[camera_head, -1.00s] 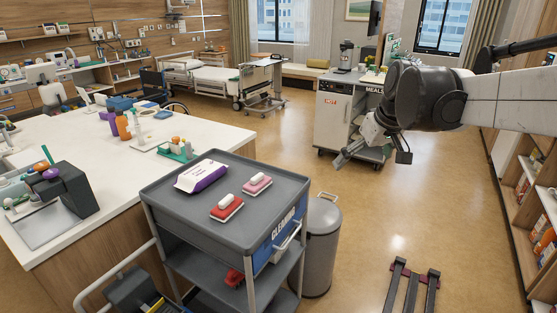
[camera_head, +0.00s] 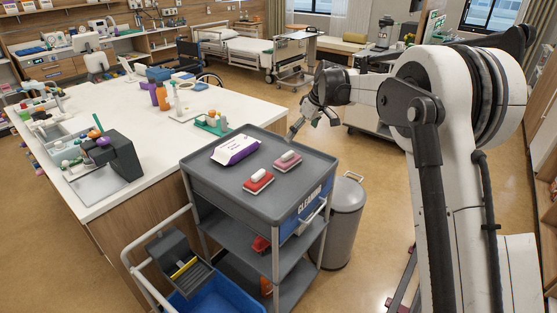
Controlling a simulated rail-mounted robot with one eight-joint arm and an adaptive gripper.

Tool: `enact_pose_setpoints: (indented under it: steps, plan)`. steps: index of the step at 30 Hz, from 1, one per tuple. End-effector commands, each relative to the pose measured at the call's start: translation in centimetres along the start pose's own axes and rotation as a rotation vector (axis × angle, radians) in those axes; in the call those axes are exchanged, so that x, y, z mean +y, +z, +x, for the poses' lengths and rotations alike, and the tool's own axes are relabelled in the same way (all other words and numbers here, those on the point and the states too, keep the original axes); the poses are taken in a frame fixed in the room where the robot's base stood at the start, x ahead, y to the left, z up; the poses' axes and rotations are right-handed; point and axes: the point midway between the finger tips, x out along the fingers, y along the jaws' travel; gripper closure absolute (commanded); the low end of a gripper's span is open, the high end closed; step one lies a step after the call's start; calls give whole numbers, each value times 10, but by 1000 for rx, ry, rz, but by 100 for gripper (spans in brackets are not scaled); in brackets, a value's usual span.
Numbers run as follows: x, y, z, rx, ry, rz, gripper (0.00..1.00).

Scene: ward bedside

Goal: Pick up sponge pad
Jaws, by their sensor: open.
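Two sponge pads lie on the top shelf of the grey cleaning cart (camera_head: 218,178). The red sponge pad (camera_head: 258,184) has a white grip on top and lies nearer the front. The pink sponge pad (camera_head: 287,165) also has a white grip and lies just behind and to its right. My gripper (camera_head: 296,132) is open and empty, beyond the cart's back right edge in the picture. It is apart from both pads, with its fingers pointing down and to the left. Its fingertips are small in the picture.
A purple and white packet (camera_head: 236,150) lies left of the pads on the cart. A grey bin (camera_head: 346,222) stands at the cart's right. A white counter (camera_head: 70,138) with bottles is on the left. A blue bucket (camera_head: 215,292) is in front.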

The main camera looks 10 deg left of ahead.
Motion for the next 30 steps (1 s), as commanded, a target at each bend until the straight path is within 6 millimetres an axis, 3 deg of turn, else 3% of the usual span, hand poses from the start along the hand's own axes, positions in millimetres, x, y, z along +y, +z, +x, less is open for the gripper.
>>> enact_pose_setpoints:
  steps: [8,18,30]
  plan:
    - [1,-4,27,-1,-8,-15,0]
    - [0,-3,83,-1,-8,-13,0]
    - [-2,0,108,-1,-8,-13,0]
